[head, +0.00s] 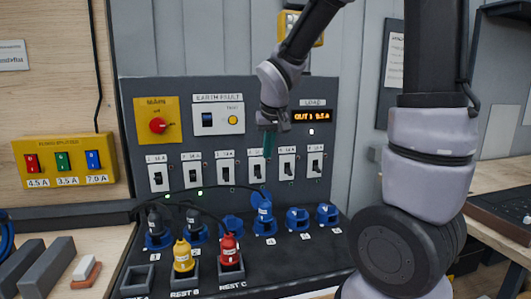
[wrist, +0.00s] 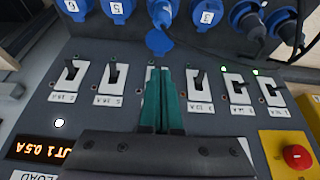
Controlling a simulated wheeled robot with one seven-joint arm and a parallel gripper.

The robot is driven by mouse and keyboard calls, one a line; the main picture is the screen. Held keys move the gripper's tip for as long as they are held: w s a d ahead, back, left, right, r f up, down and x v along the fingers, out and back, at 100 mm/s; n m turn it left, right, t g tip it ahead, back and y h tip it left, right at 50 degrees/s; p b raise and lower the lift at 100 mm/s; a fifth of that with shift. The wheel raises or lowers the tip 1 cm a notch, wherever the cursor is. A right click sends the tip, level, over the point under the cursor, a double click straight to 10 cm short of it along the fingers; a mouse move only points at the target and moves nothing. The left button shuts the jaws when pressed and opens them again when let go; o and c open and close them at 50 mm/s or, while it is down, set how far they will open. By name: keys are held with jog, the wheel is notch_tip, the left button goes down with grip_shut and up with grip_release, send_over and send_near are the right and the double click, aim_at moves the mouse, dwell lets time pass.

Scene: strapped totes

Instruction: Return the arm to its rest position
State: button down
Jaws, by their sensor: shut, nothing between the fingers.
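My gripper (head: 268,154) is in front of the grey switch panel (head: 140,205) in the head view, its green fingers pointing down. The fingers are together with nothing between them. In the wrist view, my gripper (wrist: 163,74) covers most of one breaker in the row of white breaker switches (wrist: 113,83). I cannot tell whether the fingertips touch that breaker. My arm reaches in from the upper right of the head view.
Below the breakers, blue sockets (head: 298,219) line the console, one with a blue plug (head: 263,207). A yellow plug (head: 183,255) and a red plug (head: 230,249) stand in front with cables. A yellow box (head: 65,163) hangs left. Grey blocks (head: 48,268) lie on the left bench.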

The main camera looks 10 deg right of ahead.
dwell(0.3)
jog(key=s+d+r+m+t+y, duration=0.1)
jog(key=s+d+r+m, duration=0.1)
jog(key=s+r, duration=0.4)
jog(key=s+d+r+m+t+y, duration=0.1)
jog(key=s+d+r, duration=0.3)
jog(key=s, duration=0.8)
jog(key=shift+r+m, duration=0.6)
jog(key=shift+r, duration=0.35)
